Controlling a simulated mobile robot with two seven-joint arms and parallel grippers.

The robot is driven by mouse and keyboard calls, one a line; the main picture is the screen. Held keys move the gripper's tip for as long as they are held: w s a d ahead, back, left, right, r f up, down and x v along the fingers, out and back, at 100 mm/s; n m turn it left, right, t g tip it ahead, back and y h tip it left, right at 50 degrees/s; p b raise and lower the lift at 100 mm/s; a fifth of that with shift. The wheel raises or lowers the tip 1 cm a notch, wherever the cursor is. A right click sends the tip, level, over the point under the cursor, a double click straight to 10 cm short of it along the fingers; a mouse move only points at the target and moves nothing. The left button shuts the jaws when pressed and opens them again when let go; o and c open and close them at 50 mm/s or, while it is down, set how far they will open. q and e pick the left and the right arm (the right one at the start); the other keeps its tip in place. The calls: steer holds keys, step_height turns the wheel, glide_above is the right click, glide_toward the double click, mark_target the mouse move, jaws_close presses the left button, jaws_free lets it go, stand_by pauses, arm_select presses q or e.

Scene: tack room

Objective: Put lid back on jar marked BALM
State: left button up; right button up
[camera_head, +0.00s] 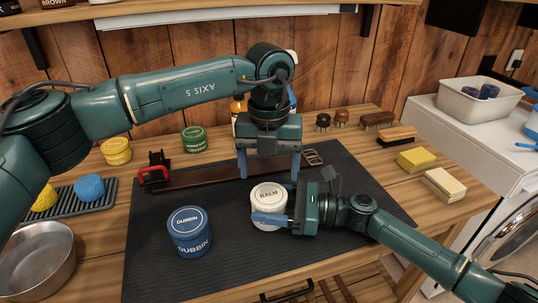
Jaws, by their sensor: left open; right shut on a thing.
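The white jar marked BALM (277,208) stands upright on the dark mat, right of centre. A pale round top lettered BALM (268,190) is on it and looks like its lid; I cannot tell how firmly it sits. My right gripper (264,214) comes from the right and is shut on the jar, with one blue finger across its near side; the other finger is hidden. My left gripper (269,175) points down just above and behind the jar, open and empty, its two blue fingers spread apart.
A blue DUBBIN jar (189,240) stands on the mat (150,272) at left. A brown strap (205,177) lies behind the jars. A metal bowl (38,262), sponges (416,159) and brushes (378,120) surround the mat. The mat's front middle is clear.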

mark_target(269, 194)
arm_select(q)
steer(key=shift+f, duration=2.7)
steer(key=shift+c, duration=0.3)
steer(key=c, duration=0.7)
steer(key=m, duration=0.4)
steer(key=shift+c, duration=0.2)
steer(key=m, duration=0.4)
steer(key=shift+m, duration=0.3)
steer(key=m, duration=0.9)
steer(key=o, duration=1.1)
